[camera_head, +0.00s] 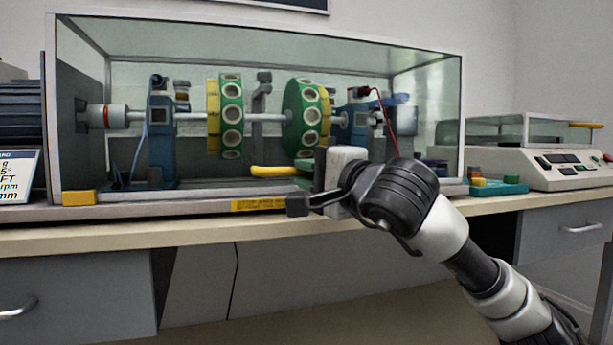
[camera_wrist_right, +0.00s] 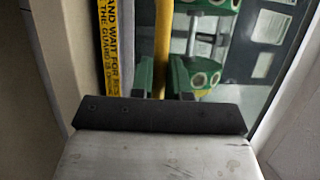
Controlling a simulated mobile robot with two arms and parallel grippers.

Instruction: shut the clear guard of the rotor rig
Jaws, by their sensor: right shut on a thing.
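The clear guard (camera_head: 85,50) is a large see-through box around the rotor rig. In the head view its front looks upright and its lower edge is low by the base (camera_head: 130,211); whether it is fully seated I cannot tell. Inside, a shaft carries two green and yellow rotor discs (camera_head: 231,115). A yellow handle (camera_head: 275,171) runs along the low front of the guard. My right gripper (camera_head: 306,168) is shut on this handle, near its right end. In the right wrist view the handle (camera_wrist_right: 162,45) passes between the fingers (camera_wrist_right: 163,78). My left gripper is out of view.
A yellow warning label (camera_head: 259,204) is on the base's front edge. A teal tray (camera_head: 500,188) with small coloured pieces and a control box (camera_head: 565,170) stand to the right. A sign (camera_head: 18,176) stands left. Drawers (camera_head: 70,290) are below the bench.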

